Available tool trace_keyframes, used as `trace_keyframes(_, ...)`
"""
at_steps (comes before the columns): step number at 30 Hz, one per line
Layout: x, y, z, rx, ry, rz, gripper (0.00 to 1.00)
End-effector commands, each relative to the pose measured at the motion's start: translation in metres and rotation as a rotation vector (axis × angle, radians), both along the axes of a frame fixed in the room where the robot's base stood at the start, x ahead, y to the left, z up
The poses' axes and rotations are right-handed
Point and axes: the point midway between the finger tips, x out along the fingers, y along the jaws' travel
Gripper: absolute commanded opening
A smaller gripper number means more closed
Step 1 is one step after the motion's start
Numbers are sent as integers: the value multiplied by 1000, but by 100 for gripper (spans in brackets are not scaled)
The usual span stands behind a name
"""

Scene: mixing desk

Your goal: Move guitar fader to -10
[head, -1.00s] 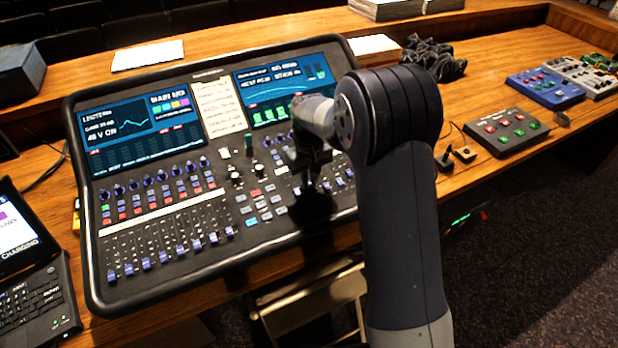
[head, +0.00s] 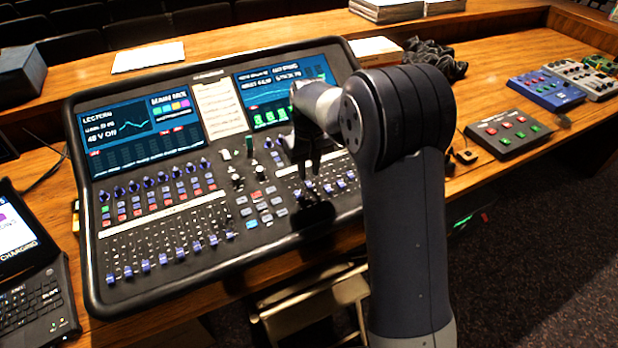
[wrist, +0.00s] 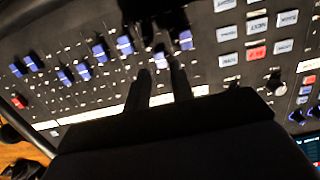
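The mixing console (head: 160,290) lies on the desk with a left fader bank (head: 165,240) and a smaller right fader bank (head: 345,180), both with blue caps. I cannot read which fader is the guitar one. My gripper (head: 309,174) points down over the right bank. The wrist view shows my gripper (wrist: 157,68) with two dark fingers apart by a narrow gap. A dark, shadowed fader cap (wrist: 160,60) shows near the fingertips; I cannot tell contact. A blue cap (wrist: 185,40) is to their right and another blue cap (wrist: 124,45) to their left.
Buttons (head: 262,205) sit left of the right bank, and the console's two screens (head: 140,125) are behind. Effect boxes (head: 508,135) and black cables (head: 435,58) are at right. My arm hides the console's right edge.

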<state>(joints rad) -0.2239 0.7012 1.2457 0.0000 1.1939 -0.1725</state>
Motion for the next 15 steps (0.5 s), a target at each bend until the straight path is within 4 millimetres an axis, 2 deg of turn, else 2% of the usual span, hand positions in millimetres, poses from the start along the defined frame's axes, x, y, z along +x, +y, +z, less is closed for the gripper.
trace_keyframes(3, 1, 0, 26, 1, -6, 0, 23)
trace_keyframes(7, 1, 0, 49, 1, -4, 0, 23)
trace_keyframes(12, 0, 0, 67, 1, -2, 0, 23)
trace_keyframes(15, 0, 0, 70, 0, 0, 0, 23)
